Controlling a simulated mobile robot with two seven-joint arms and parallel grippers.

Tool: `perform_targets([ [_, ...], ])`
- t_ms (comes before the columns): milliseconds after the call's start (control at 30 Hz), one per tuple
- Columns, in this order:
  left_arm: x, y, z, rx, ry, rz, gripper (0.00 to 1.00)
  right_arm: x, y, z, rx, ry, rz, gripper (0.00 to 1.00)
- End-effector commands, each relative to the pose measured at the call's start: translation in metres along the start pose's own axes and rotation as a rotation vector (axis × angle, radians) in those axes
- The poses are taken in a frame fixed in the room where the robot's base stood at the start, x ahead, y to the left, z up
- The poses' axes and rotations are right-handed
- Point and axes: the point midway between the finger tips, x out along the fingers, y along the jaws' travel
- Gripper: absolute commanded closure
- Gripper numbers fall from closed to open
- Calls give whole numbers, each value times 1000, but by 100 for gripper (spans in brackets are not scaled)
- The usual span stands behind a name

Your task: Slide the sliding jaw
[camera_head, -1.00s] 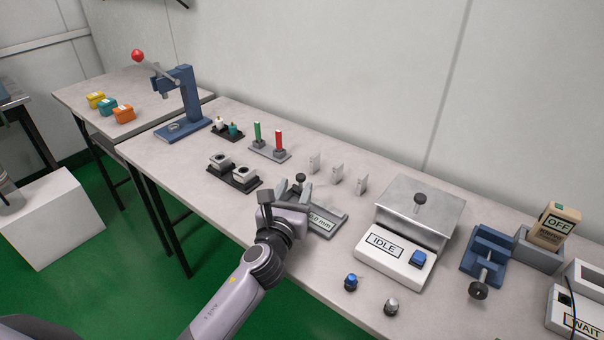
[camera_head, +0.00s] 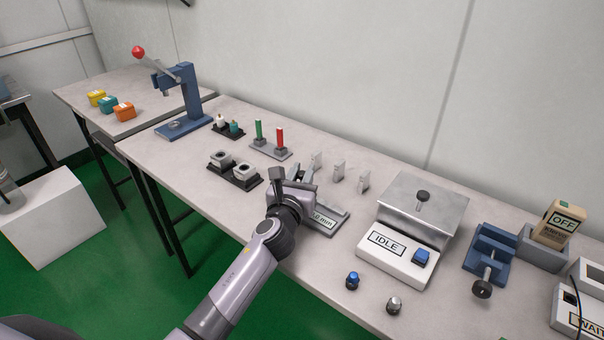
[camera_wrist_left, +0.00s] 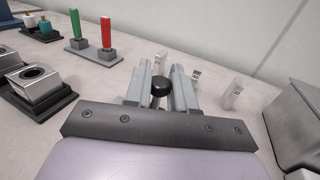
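The grey measuring tester (camera_head: 327,222) lies on the bench, with an upright label ending in "mm" that my gripper partly covers. Its black knob (camera_wrist_left: 160,85) shows in the left wrist view, between my gripper's fingers. The sliding jaw beneath the knob is mostly hidden. My left gripper (camera_head: 294,178) is over the tester's far part in the head view; it also shows in the left wrist view (camera_wrist_left: 161,92). Its fingers stand apart, one on each side of the knob, and I cannot tell whether they touch it. My right gripper is out of view.
Small upright grey blocks (camera_head: 338,171) stand just behind the tester. A holder with green and red pins (camera_head: 270,148) and a dark tray with grey sockets (camera_head: 234,171) are to the left. The IDLE box (camera_head: 398,252) stands to the right.

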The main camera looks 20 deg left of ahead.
Motion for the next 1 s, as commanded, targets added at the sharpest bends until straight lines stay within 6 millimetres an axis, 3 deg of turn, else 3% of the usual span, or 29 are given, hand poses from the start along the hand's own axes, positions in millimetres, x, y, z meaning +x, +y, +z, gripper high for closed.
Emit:
perform_targets([
  [133, -2, -4, -1, 1, 1, -1, 100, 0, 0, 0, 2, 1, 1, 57],
  [367, -14, -32, -1, 0, 2, -1, 100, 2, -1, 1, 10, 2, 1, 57],
  [600, -14, -32, -1, 1, 2, 1, 100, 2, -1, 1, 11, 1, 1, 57],
  [633, -14, -32, -1, 1, 2, 1, 73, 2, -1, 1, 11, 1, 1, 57],
  [700, -14, -32, -1, 1, 2, 1, 54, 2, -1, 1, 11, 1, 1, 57],
  [1000, -14, -32, 0, 1, 1, 1, 54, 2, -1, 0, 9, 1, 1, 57],
])
